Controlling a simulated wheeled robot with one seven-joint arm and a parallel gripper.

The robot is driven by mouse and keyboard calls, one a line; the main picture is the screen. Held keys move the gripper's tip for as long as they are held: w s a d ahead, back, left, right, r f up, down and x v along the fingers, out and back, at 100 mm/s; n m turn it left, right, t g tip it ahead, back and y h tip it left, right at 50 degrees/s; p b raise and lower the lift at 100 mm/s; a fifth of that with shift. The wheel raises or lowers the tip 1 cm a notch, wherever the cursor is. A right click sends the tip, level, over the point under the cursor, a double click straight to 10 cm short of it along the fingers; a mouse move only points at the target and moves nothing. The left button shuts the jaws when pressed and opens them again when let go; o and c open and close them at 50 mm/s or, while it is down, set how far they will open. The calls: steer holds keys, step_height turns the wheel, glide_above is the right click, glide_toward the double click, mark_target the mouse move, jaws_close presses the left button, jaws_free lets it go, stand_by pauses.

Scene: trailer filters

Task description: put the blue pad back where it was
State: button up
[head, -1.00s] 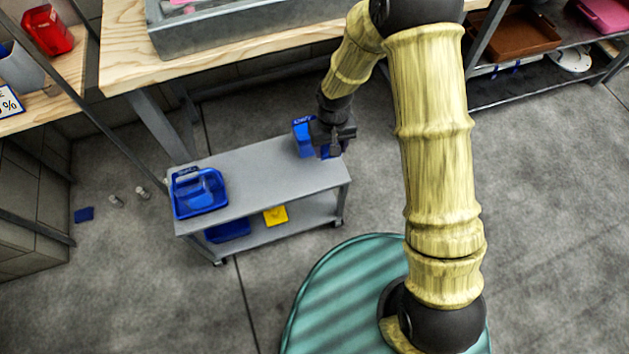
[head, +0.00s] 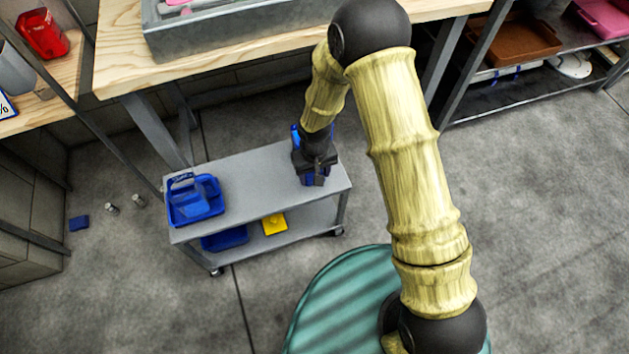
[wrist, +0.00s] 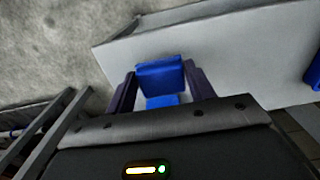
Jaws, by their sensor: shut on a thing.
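My gripper (head: 314,180) is over the right end of the grey cart's top (head: 255,165), and its fingers are closed on a blue block-like piece that I take for the blue pad (wrist: 160,78). In the wrist view the pad sits between the two dark fingertips, with the pale cart top behind it. A second blue patch (wrist: 162,101) shows just below it, nearer the palm. In the head view the gripper hides most of the pad. I cannot tell whether the pad touches the cart top.
A blue caddy (head: 195,203) stands on the cart's left end. The lower shelf holds a blue tray (head: 224,239) and a yellow pad (head: 274,224). The wooden workbench (head: 262,48) overhangs behind. The cart top's middle is clear.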

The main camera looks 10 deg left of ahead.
step_height(320, 180, down, 3)
steer(key=shift+b, duration=0.45)
steer(key=shift+w+f, duration=0.1)
steer(key=shift+f, duration=0.35)
steer(key=shift+s+r, duration=0.1)
steer(key=shift+s, duration=0.1)
steer(key=o, duration=0.5)
steer(key=shift+f, duration=0.2)
steer(key=o, duration=0.4)
steer(key=shift+w, duration=0.1)
steer(key=shift+o, duration=0.2)
